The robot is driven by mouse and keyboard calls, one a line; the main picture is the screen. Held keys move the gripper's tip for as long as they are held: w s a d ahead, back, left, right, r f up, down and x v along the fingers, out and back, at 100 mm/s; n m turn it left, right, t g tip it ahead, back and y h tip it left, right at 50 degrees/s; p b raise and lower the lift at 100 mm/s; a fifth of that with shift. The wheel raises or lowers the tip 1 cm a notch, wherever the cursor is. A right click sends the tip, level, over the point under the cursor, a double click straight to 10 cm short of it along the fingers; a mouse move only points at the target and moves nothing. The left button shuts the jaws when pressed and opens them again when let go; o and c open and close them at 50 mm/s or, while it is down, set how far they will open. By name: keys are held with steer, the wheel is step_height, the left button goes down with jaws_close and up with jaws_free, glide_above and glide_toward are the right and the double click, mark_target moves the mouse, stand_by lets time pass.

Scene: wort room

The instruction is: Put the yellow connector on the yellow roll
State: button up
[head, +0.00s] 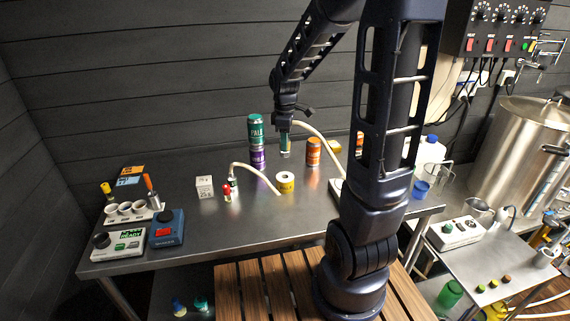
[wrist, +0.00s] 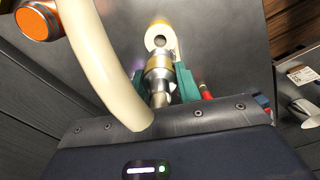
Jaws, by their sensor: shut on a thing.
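The yellow connector is a metal fitting with a yellow band (wrist: 159,62) on the end of a cream hose (wrist: 100,62). My gripper (wrist: 160,84), with teal fingers, is shut on it in the wrist view. In the head view my gripper (head: 285,146) hangs above the steel table, pointing down. The yellow roll (head: 285,187), white on top with a yellow side, stands on the table below my gripper. In the wrist view the roll (wrist: 160,33) shows just beyond the connector's tip. I cannot tell the exact gap between them.
Green (head: 255,128), purple (head: 258,158) and orange (head: 314,152) cans stand behind. A small white box (head: 205,187) stands left.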

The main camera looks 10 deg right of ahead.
step_height(320, 180, down, 9)
steer(key=shift+f, duration=0.15)
stand_by(0.4)
steer(key=shift+f, duration=0.15)
steer(key=o, duration=1)
steer(key=shift+o, duration=0.2)
